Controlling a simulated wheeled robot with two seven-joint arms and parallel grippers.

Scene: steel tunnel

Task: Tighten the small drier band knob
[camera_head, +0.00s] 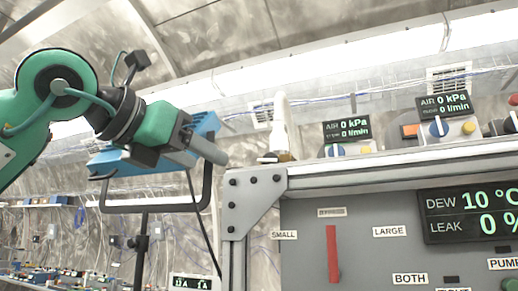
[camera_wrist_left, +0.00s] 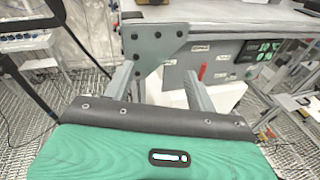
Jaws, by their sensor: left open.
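My left gripper (camera_head: 208,150) comes in from the left in the head view, in the air left of the grey panel (camera_head: 300,215). Its jaws are apart and nothing shows between them; in the left wrist view (camera_wrist_left: 160,82) the two fingers point toward the panel's left edge. The panel carries a "SMALL" label (camera_head: 284,235), a "LARGE" label (camera_head: 390,231), and an upright red handle (camera_head: 333,253) between them. The red handle also shows in the wrist view (camera_wrist_left: 202,72). No knob clearly identifiable as the small drier band knob shows. My right gripper is out of view.
A steel corner bracket (camera_head: 253,203) and shelf edge bound the panel. A blue box with a dark frame handle (camera_head: 207,185) stands behind my gripper. A dew and leak display (camera_head: 470,212) sits at right. Dial units with blue knobs (camera_head: 438,127) stand on the shelf.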

